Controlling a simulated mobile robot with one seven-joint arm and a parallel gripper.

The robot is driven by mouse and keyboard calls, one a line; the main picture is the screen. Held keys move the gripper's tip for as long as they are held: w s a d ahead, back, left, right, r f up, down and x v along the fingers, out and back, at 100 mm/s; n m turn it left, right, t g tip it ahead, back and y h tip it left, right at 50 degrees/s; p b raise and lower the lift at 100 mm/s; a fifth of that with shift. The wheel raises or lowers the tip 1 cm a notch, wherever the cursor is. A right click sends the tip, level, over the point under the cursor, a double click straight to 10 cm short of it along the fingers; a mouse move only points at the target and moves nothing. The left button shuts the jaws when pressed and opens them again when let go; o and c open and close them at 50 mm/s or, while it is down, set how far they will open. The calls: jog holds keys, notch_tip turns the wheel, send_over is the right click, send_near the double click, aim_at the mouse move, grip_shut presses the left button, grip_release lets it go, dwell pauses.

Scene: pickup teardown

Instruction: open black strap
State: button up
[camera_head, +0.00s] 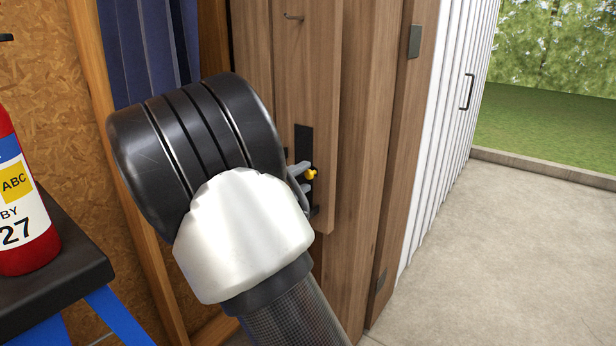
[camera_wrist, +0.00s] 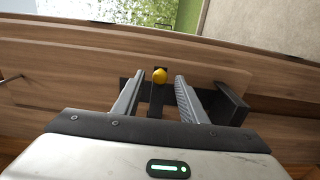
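In the head view my gripper (camera_head: 303,172) is at the strap's lower part, and my arm hides much of the area to the left.
A white ribbed wall (camera_head: 450,110) with a dark handle (camera_head: 467,92) is to the right. A fire extinguisher (camera_head: 22,200) stands on a black-topped stand (camera_head: 60,262) at left. Concrete floor (camera_head: 500,250) is clear at right.

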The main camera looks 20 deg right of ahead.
aim_at(307, 176)
jog(key=shift+x, duration=1.8)
grip_shut()
